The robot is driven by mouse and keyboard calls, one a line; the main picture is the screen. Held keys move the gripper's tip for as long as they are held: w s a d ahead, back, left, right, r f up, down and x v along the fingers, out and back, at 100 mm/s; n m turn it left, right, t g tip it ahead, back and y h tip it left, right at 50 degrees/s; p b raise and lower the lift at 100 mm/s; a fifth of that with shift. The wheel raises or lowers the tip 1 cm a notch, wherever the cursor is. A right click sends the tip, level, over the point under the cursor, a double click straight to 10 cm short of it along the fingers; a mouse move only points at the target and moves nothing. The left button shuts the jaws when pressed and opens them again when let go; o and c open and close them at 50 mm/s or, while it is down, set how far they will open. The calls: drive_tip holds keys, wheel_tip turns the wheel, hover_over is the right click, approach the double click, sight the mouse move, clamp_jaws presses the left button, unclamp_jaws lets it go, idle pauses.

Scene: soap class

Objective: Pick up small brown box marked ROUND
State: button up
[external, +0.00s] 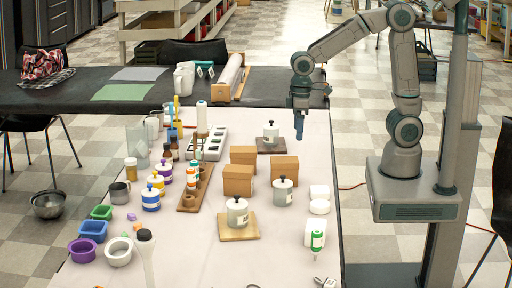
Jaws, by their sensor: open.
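Several small brown boxes stand close together in the middle of the white table: one at the back left (243,154), one at the right (285,168) and one at the front (238,181). No ROUND marking can be read on any of them at this size. My gripper (299,136) points down over the table's far right part, behind and to the right of the boxes. It is open, empty and apart from them.
A white lidded jar (282,194) stands just in front of the right box. Another jar sits on a wooden board (238,234) in front. A jar on a dark board (271,146) stands behind. A wooden rack (187,202) with bottles is left.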

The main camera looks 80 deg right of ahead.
sight(286, 159)
drive_tip(key=w+a, duration=0.1)
drive_tip(key=w+a+f, duration=0.1)
drive_tip(key=w, duration=0.1)
drive_tip(key=shift+w+p, duration=0.2)
drive_tip(key=shift+p, duration=0.2)
drive_tip(key=shift+f, duration=0.2)
wheel_tip(286, 159, down, 8)
drive_tip(key=shift+w+f+b, duration=0.1)
drive_tip(key=shift+f+b, duration=0.05)
drive_tip(key=shift+b, duration=0.2)
drive_tip(key=shift+w+a+f, duration=0.1)
drive_tip(key=shift+w+f, duration=0.05)
drive_tip(key=shift+f, duration=1.15)
drive_tip(key=shift+w+f, duration=0.1)
drive_tip(key=shift+f, duration=1.15)
drive_tip(key=c, duration=1.1)
